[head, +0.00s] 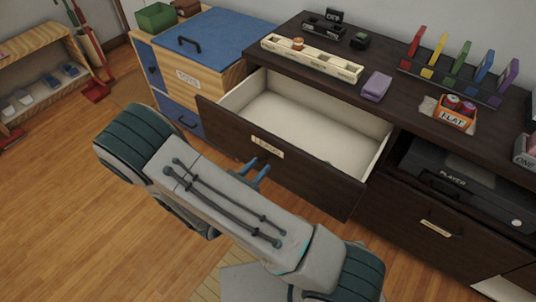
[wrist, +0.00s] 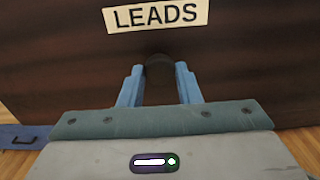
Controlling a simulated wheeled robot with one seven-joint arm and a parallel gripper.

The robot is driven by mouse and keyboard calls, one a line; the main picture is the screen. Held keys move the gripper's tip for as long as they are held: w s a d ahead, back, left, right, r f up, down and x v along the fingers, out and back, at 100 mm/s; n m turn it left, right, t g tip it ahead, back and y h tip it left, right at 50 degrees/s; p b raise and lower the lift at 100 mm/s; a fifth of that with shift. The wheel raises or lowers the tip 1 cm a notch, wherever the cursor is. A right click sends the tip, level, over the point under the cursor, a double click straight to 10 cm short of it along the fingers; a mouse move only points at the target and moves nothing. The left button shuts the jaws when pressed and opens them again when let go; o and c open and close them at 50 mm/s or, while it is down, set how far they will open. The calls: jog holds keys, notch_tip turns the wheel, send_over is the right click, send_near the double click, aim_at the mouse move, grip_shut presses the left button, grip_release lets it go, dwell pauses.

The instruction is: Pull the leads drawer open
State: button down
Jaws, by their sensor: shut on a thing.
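The dark drawer handle (wrist: 159,67) sits just below the label. My gripper (wrist: 160,82) has its blue fingers on either side of the handle, shut on it. In the head view the fingers (head: 258,167) reach the drawer front, and the handle is hidden there.
The dark cabinet top (head: 335,60) carries a cream tray (head: 310,60), a purple block (head: 376,86) and coloured upright pieces. A blue-topped wooden cabinet (head: 215,35) stands left of the drawer. A player (head: 455,185) sits in the right-hand shelf.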

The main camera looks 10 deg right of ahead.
jog(key=shift+v, duration=1.05)
jog(key=c, duration=1.1)
grip_release()
jog(key=shift+o, duration=0.2)
jog(key=shift+a, duration=0.1)
jog(key=p+v, duration=0.1)
jog(key=v, duration=1.2)
jog(key=shift+s+a, duration=0.25)
jog(key=shift+a, duration=0.05)
